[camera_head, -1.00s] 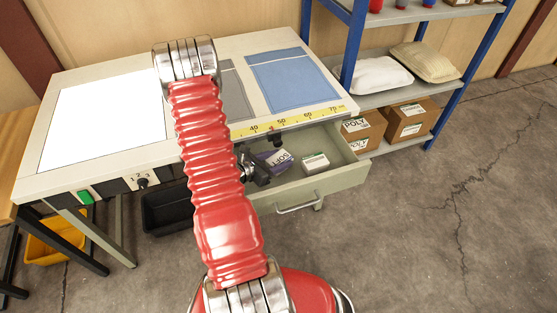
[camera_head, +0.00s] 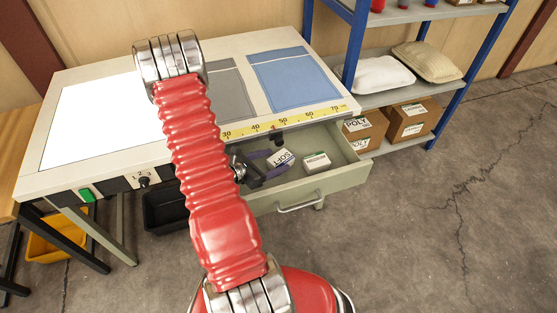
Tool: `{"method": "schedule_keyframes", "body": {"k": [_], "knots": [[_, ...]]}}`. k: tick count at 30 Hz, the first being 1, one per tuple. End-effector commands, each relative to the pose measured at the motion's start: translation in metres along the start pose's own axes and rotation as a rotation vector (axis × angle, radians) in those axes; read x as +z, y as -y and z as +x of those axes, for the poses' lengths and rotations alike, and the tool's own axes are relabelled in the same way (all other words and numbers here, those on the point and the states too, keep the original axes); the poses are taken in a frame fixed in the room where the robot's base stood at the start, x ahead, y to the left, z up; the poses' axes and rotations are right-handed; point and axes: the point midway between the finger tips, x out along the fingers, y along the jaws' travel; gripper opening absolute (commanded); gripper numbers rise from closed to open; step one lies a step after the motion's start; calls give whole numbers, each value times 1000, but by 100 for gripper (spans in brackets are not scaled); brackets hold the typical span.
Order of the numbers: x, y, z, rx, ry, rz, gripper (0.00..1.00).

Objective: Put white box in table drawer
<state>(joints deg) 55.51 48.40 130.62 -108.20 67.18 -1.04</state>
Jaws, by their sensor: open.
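The table drawer (camera_head: 338,184) is pulled open below the right part of the table. A white box with a green label (camera_head: 316,162) lies inside it. Left of it is a second whitish box marked with dark letters (camera_head: 284,158), with purple strips close to its left side and front; I cannot tell whether they belong to the box or to my fingers. My gripper (camera_head: 264,165) is open at the drawer's left part, beside the lettered box. I see no clear contact. My red arm hides part of the drawer's left end.
The table (camera_head: 110,158) carries a white sheet, grey and blue cloths and a yellow ruler. A dark bin (camera_head: 168,205) and a yellow bin (camera_head: 50,245) stand below. A blue-framed shelf (camera_head: 355,50) with pillows and cartons is at the right. The floor in front is clear.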

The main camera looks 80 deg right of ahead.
Motion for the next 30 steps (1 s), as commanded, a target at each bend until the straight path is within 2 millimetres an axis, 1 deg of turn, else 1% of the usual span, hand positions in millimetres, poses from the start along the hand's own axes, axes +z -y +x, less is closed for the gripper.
{"method": "schedule_keyframes", "body": {"k": [1, 3, 15, 21, 30], "knots": [[0, -2, -9, 5, 0, -1, 65], [0, -2, -18, 5, 1, 0, 65], [0, -1, -70, 4, 1, 0, 65], [0, 0, -82, 2, 0, 0, 65], [0, 0, -83, 1, 0, 0, 65]]}}
